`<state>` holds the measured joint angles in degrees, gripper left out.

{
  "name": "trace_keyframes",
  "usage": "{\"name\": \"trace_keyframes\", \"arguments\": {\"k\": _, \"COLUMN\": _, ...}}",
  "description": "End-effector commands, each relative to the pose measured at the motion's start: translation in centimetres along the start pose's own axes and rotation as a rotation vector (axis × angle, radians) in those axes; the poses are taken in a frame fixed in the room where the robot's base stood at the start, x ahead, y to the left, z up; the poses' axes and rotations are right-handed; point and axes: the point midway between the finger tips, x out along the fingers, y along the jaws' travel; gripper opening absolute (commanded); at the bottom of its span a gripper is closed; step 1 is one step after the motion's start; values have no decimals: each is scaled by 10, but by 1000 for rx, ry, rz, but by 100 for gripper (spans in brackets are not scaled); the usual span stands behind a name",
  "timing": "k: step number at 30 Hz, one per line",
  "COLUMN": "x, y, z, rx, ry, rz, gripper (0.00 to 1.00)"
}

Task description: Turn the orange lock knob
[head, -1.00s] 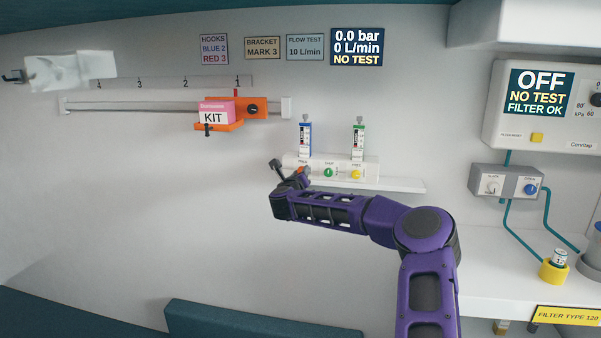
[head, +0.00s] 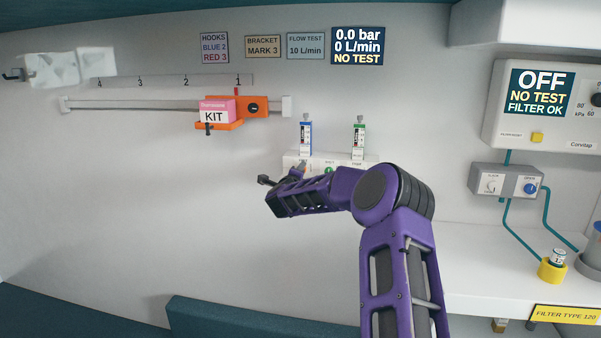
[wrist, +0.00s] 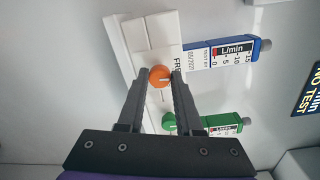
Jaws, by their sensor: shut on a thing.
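The orange lock knob (wrist: 160,76) shows in the wrist view on the white panel (wrist: 140,42), with a pale mark on its face. My gripper (wrist: 161,72) has one finger on each side of the knob and is shut on it. In the head view my gripper (head: 284,174) is at the left end of the white panel (head: 345,160), below the blue flowmeter (head: 305,139). There my gripper and forearm mostly hide the knob. The blue flowmeter also shows at the upper right in the wrist view (wrist: 225,53).
A green flowmeter (head: 358,140) stands right of the blue one; a green knob (wrist: 169,121) is near my gripper. An orange bracket with a pink kit (head: 216,111) hangs on the rail to the left. The wall below the rail is clear.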

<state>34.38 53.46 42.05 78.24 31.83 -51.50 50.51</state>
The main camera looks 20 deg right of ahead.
Motion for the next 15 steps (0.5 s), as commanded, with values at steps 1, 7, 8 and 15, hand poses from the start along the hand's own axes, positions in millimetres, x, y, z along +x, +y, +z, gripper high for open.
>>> {"name": "trace_keyframes", "arguments": {"k": 1, "x": 0, "y": -1, "z": 0, "rx": -15, "ry": 1, "rz": -2, "gripper": 0}}
{"name": "trace_keyframes", "arguments": {"k": 7, "x": 0, "y": -1, "z": 0, "rx": -46, "ry": 2, "rz": -2, "gripper": 0}}
{"name": "trace_keyframes", "arguments": {"k": 8, "x": 0, "y": -1, "z": 0, "rx": -48, "ry": 3, "rz": -2, "gripper": 0}}
{"name": "trace_keyframes", "arguments": {"k": 15, "x": 0, "y": -1, "z": 0, "rx": -50, "ry": 3, "rz": -2, "gripper": 0}}
